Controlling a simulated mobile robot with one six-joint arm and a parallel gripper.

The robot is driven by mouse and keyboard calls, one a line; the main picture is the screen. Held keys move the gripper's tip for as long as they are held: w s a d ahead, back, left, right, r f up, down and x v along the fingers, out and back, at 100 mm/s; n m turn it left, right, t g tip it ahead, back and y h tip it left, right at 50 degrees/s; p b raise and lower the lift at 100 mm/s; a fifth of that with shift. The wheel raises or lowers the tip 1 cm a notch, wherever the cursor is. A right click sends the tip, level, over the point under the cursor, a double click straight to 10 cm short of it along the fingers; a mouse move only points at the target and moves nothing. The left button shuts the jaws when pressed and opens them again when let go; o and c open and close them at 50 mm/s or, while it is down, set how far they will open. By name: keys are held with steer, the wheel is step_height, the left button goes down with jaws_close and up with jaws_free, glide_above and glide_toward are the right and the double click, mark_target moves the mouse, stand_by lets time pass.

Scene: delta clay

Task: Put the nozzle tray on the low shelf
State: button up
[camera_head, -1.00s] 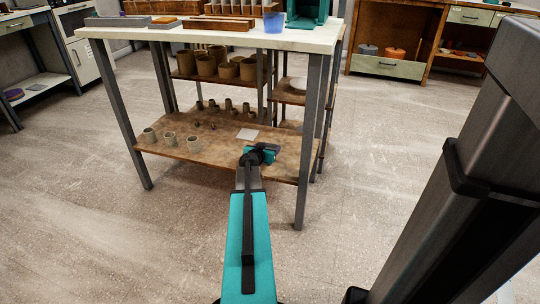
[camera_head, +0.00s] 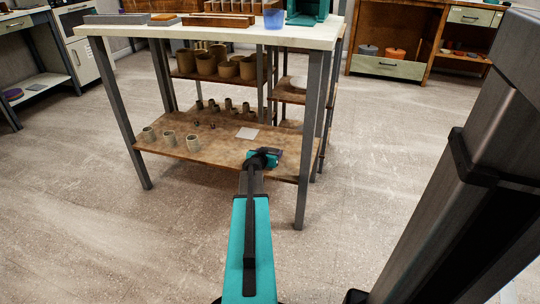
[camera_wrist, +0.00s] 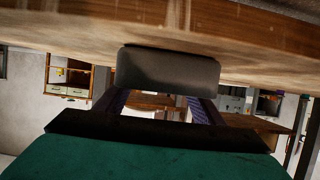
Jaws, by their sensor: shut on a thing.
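The low shelf (camera_head: 215,146) is the brown wooden board at the bottom of the grey-legged table. My gripper (camera_head: 270,154) is at the front right edge of this shelf. In the wrist view my gripper (camera_wrist: 160,98) is shut on a dark grey block-like thing (camera_wrist: 168,68), which seems to be the nozzle tray seen end-on. Its top and contents are hidden. The wooden board (camera_wrist: 250,28) fills the top of the wrist view, close to the held thing. I cannot tell whether they touch.
A pale flat square (camera_head: 247,133) lies on the low shelf just behind my gripper. Several pale cups (camera_head: 192,144) stand at the shelf's left, with small dark pieces behind. A table leg (camera_head: 308,165) stands close to the right. The shelf's front middle is bare.

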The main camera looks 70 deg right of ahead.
stand_by(0.3)
steer(key=o, duration=1.1)
steer(key=shift+c, duration=0.2)
steer(key=shift+r, duration=0.1)
steer(key=shift+p+v, duration=0.7)
steer(key=shift+v, duration=5.3)
steer(key=shift+w, duration=0.1)
